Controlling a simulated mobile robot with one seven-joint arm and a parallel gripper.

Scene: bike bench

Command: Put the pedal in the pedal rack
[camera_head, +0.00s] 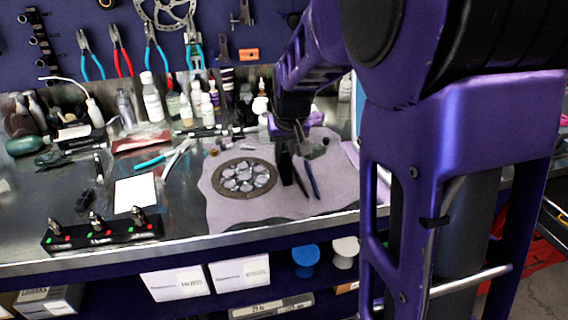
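My gripper (294,158) points down over the grey-mauve cloth on the bench, right of a round sprocket-like part. A dark finger shows, but the other is hard to make out, so I cannot tell whether it is open or shut. A small grey object (316,150), possibly the pedal, shows at the right side of my gripper. I cannot tell whether it is held or lies on the cloth behind. A low black rack (105,241) with three upright metal pieces and red and green marks stands at the bench's front left. It may be the pedal rack.
The round part (244,177) lies on the cloth (237,213). A dark tool with blue handles (312,180) lies close to my gripper. Several bottles (152,98) line the back.

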